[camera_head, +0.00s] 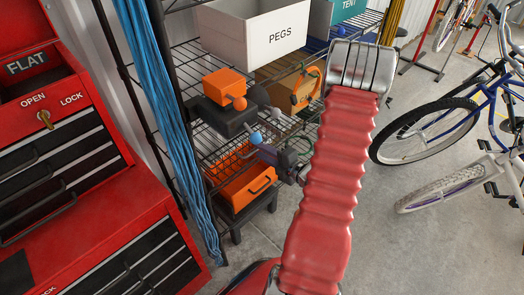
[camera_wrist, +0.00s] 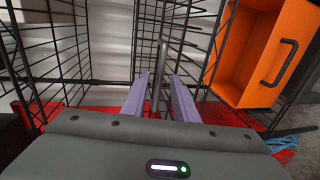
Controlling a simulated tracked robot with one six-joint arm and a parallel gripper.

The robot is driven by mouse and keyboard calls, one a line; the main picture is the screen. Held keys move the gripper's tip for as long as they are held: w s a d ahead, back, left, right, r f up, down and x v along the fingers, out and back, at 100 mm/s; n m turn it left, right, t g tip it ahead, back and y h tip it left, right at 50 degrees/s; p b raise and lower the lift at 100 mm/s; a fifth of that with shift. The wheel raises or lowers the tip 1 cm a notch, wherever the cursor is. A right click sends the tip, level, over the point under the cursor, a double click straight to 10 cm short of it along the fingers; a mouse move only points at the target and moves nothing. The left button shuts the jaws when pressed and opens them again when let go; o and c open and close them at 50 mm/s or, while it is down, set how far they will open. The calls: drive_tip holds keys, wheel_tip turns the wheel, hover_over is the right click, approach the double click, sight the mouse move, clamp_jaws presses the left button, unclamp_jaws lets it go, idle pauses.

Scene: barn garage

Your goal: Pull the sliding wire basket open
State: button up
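Black wire mesh that looks like the sliding wire basket (camera_wrist: 62,45) fills the left and middle of the wrist view. Its outline is hard to separate from the wire rack. A grey rod (camera_wrist: 163,50) stands upright in the middle, in front of the mesh. My gripper (camera_wrist: 161,76) has its two purple-grey fingers apart, one on each side of the rod, with a gap beside it. In the head view my gripper (camera_head: 264,150) reaches into the lower rack from the right; its fingertips are partly hidden there.
An orange drawer (camera_head: 245,183) with a black handle is close by on the low level; it also shows in the wrist view (camera_wrist: 235,60). An orange-and-black object (camera_head: 222,85) sits above. A red tool chest (camera_head: 85,190) and blue cables (camera_head: 165,90) stand left. Bicycles (camera_head: 440,125) stand right.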

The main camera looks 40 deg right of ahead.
drive_tip(key=shift+w+f, duration=0.1)
drive_tip(key=shift+w, duration=0.3)
clamp_jaws()
drive_tip(key=shift+f, duration=0.1)
idle(1.1)
drive_tip(key=shift+s, duration=0.15)
